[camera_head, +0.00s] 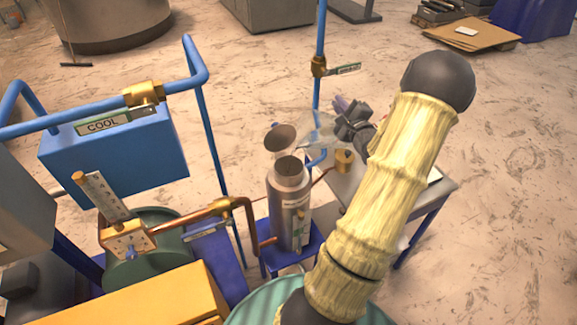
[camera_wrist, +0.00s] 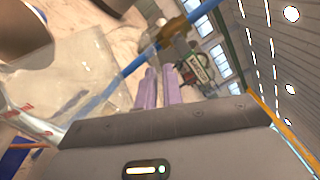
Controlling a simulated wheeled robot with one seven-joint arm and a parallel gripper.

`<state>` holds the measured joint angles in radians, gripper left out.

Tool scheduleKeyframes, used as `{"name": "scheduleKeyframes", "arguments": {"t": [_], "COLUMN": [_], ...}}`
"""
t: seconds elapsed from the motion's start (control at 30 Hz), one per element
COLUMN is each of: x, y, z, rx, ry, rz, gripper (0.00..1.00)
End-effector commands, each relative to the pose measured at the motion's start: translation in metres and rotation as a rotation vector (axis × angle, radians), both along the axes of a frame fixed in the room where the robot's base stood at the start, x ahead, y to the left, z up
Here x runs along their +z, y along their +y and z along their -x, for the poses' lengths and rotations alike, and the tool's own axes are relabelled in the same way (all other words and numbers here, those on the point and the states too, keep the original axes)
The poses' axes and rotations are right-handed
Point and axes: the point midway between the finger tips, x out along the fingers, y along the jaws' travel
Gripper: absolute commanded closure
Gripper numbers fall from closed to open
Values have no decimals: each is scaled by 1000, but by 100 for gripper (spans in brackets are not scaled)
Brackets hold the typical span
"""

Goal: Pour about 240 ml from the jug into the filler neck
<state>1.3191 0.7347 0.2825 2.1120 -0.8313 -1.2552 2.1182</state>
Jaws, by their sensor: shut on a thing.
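A clear jug (camera_head: 319,136) is held in the air by my gripper (camera_head: 341,108). My gripper's purple fingers (camera_wrist: 162,88) are shut on the jug; the exact grip point is hard to see. I cannot make out the liquid level or any stream.
A blue upright pipe with a brass valve (camera_head: 319,66) stands close behind the jug. Copper piping (camera_head: 190,217) and a blue "COOL" box (camera_head: 115,155) are at left.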

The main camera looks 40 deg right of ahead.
Motion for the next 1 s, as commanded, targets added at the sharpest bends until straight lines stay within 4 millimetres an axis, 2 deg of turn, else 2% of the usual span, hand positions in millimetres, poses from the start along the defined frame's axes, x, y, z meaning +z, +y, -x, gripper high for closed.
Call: {"name": "scheduleKeyframes", "arguments": {"t": [1.0], "x": [6], "y": [3], "z": [-2], "rx": [2], "ry": [10], "rz": [38], "gripper": [100]}}
